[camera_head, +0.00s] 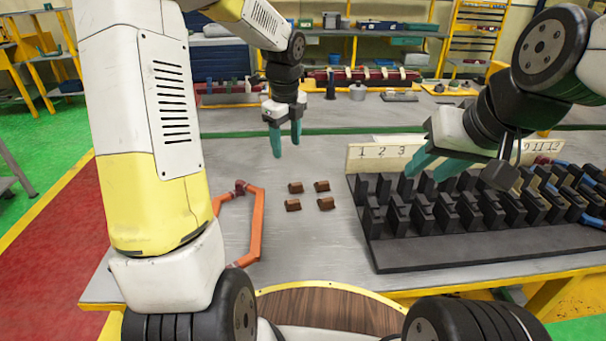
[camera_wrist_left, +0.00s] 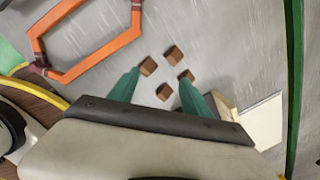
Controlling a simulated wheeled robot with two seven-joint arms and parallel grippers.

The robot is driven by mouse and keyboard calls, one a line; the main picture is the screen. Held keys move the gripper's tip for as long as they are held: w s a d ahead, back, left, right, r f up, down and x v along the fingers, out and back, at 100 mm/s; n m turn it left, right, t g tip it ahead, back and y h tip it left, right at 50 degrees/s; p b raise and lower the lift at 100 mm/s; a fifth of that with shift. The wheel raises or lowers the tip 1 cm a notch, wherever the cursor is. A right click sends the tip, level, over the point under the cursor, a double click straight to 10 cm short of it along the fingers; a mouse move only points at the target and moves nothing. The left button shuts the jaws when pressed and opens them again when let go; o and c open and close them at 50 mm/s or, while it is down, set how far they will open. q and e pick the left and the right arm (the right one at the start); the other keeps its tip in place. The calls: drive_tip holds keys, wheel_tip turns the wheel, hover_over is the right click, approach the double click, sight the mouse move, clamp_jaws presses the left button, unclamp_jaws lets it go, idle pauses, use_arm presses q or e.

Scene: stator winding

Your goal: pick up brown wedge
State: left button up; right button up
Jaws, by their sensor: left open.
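Several small brown wedges lie loosely grouped on the grey table. In the head view there is a back left wedge (camera_head: 295,187), a back right wedge (camera_head: 321,186), a front left wedge (camera_head: 293,205) and a front right wedge (camera_head: 326,203). The group also shows between and just beyond the fingertips in the left wrist view, with one wedge (camera_wrist_left: 164,92) in the gap. My left gripper (camera_head: 286,149) is open and empty, pointing down, above the table and apart from the wedges. My right gripper (camera_head: 430,169) has its teal fingers apart, over the black rack.
A black slotted rack (camera_head: 440,257) with a numbered board (camera_head: 378,153) fills the table's right side. An orange coil (camera_head: 257,225) lies left of the wedges, partly hidden by my left arm. Boxes and tools stand at the back. The table around the wedges is clear.

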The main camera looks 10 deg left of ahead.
sight(296, 185)
use_arm(q)
drive_tip(key=w+f+m, duration=0.2)
drive_tip(key=f, duration=0.1)
drive_tip(key=w+f+m+g, duration=0.1)
drive_tip(key=f+m, duration=0.1)
drive_tip(key=f, duration=0.1)
drive_tip(key=w+f+m, duration=0.2)
drive_tip(key=f+m, duration=0.1)
drive_tip(key=shift+w+d, duration=0.3)
drive_tip(key=f, duration=0.8)
drive_tip(key=shift+w+d, duration=0.1)
drive_tip(key=shift+d, duration=0.25)
drive_tip(key=shift+r, duration=0.1)
drive_tip(key=shift+c, duration=0.3)
drive_tip(key=c, duration=1.2)
drive_tip(key=shift+o, duration=0.2)
drive_tip(key=shift+r, duration=0.1)
